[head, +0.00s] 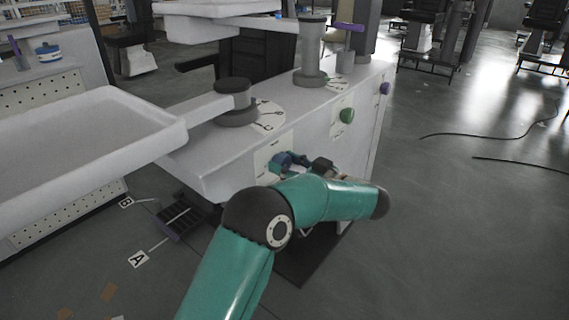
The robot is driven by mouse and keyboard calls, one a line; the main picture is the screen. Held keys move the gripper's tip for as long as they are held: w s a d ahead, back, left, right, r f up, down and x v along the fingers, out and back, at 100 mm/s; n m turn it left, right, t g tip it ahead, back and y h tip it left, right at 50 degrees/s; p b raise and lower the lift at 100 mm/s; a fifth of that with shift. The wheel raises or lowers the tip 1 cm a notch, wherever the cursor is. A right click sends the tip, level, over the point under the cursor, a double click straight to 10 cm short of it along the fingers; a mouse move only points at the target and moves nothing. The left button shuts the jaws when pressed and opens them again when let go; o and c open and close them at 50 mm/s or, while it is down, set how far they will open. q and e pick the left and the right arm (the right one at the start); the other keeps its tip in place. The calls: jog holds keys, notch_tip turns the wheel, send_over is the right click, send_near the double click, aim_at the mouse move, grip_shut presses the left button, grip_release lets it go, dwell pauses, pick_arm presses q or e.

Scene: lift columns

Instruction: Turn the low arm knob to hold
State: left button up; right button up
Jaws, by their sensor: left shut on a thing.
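A white console (215,145) carries round knobs on its side panel. A blue knob (283,159) sits at the near end on a pale label plate. A green knob (347,115) and a purple knob (384,88) are farther along. My left gripper (297,163) is at the blue knob, shut on it; my green arm partly hides the gripper and the plate. The knob's pointer and the label's marks are too small or covered to read. A low white arm with a tray (90,125) reaches left from a dark column (234,95). My right gripper is not in view.
Grey columns (311,50) stand farther back on the console. A dark pedal (180,217) and floor signs A (138,259) and B (126,202) are below the tray. Cables (490,133) lie on open floor at right.

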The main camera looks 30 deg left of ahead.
pick_arm(q)
jog(key=m, duration=0.3)
jog(key=shift+w+d+m, duration=0.1)
jog(key=shift+w+m, duration=0.05)
jog(key=shift+m, duration=0.15)
jog(key=m+p, duration=0.1)
jog(key=m, duration=0.2)
jog(key=shift+w+m, duration=0.1)
jog(key=shift+m, duration=0.3)
jog(key=m+p, duration=0.2)
jog(key=m, duration=0.3)
jog(key=shift+w+d+p, duration=0.1)
jog(key=shift+p, duration=0.3)
jog(key=m+p, duration=0.2)
jog(key=m, duration=0.2)
jog(key=shift+f, duration=0.2)
jog(key=shift+f+m, duration=0.1)
jog(key=shift+m, duration=0.4)
jog(key=shift+f, duration=0.1)
jog(key=o, duration=1.1)
